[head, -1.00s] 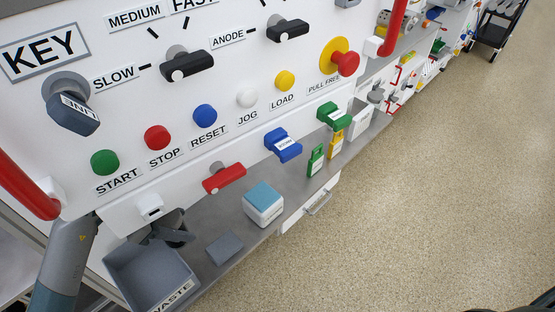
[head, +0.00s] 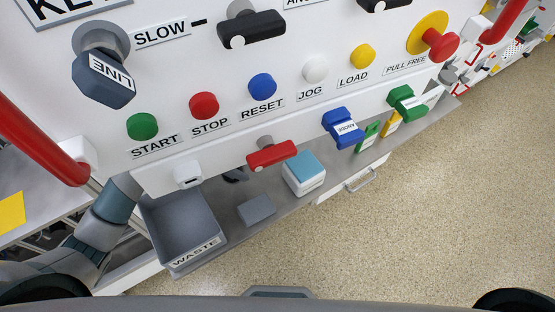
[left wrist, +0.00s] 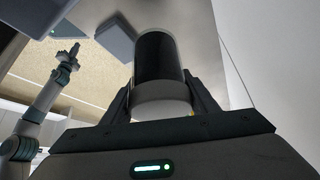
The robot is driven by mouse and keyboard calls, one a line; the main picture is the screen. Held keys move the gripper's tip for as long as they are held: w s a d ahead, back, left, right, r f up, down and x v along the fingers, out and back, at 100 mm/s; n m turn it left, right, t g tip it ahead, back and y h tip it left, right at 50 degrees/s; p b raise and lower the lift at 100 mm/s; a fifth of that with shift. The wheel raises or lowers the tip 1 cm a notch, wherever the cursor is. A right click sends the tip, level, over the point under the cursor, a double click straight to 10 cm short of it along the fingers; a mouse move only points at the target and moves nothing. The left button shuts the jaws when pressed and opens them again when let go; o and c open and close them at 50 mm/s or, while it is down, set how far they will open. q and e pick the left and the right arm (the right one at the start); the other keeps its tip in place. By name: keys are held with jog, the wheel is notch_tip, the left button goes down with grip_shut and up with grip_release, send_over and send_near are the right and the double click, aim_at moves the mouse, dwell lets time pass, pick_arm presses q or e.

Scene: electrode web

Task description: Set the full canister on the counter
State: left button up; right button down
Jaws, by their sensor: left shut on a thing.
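My left gripper (left wrist: 160,98) is shut on the canister (left wrist: 158,58) in the left wrist view. The canister is a cylinder with a dark body and a pale grey band, held between the two fingers. In the head view my left arm passes under the control panel, and only a small dark part (head: 236,174) shows past the waste bin; the canister is hidden there. The grey counter (head: 235,240) runs below the panel. I cannot tell whether the canister touches it. My right gripper (left wrist: 68,55) shows small in the left wrist view, its jaw state unclear.
A grey waste bin (head: 208,258) stands at the counter's left end. A grey block (head: 257,209) and a blue-topped white box (head: 303,173) sit to its right. A red handle (head: 272,152) and the control panel (head: 225,110) overhang the counter. Free counter is narrow.

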pick_arm(q)
jog(key=shift+f, duration=0.4)
notch_tip(320, 180, down, 5)
jog(key=shift+r+p, duration=0.15)
jog(key=shift+p, duration=0.5)
jog(key=shift+f, duration=0.35)
pick_arm(e)
jog(key=shift+w+a+r, duration=0.3)
jog(key=shift+w+r, duration=0.05)
jog(key=shift+r, duration=0.3)
pick_arm(q)
jog(key=shift+f+p, duration=0.35)
jog(key=shift+f, duration=1.5)
pick_arm(e)
jog(key=shift+d+r, duration=0.2)
jog(key=shift+r, duration=0.15)
pick_arm(q)
jog(key=shift+f, duration=0.15)
